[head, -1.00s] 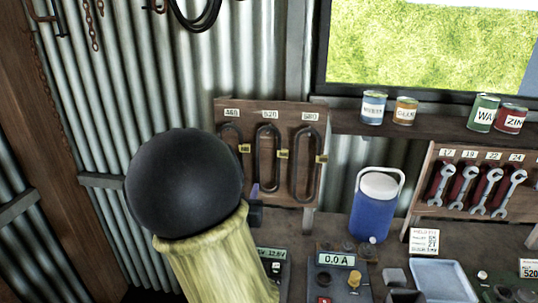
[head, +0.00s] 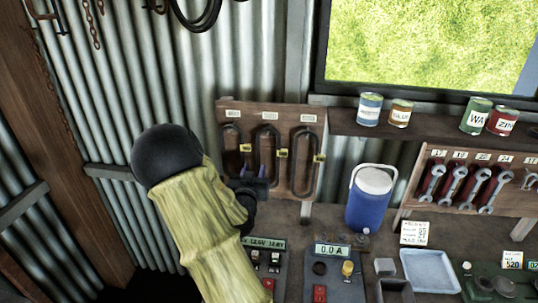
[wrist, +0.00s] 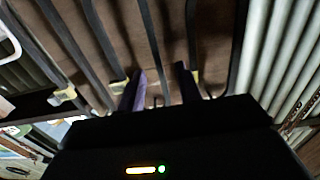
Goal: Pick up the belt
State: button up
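Three dark looped belts hang side by side on a brown wooden board (head: 228,112) under number labels: a left belt (head: 228,150), a middle belt (head: 267,140) and a right belt (head: 303,160). Each bears a yellow tag. The label numbers are blurred now; the middle one read 520 a second ago. My gripper (head: 255,171) is in front of the board at the lower left of the middle belt. In the wrist view its purple fingers (wrist: 159,87) are apart, with one dark belt strand (wrist: 148,40) showing between them, apparently the middle belt's left strand. Contact cannot be told.
A blue jug (head: 368,206) stands right of the board. Bench devices (head: 333,275) sit below it. Paint cans (head: 370,109) line the shelf, and a wrench rack (head: 470,185) is at the right. A card (head: 512,260) reading 520 stands at the lower right.

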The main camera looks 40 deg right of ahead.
aim_at(258, 160)
jog(key=shift+p+x, duration=0.55)
jog(key=shift+x, duration=0.3)
jog(key=p+x, duration=0.2)
jog(key=x, duration=0.2)
jog(key=shift+s+d+r+p, duration=0.1)
jog(key=shift+s+r+p, duration=0.05)
jog(key=shift+p, duration=0.25)
jog(key=shift+w+d+f, duration=0.2)
jog(key=shift+w, duration=0.05)
grip_shut()
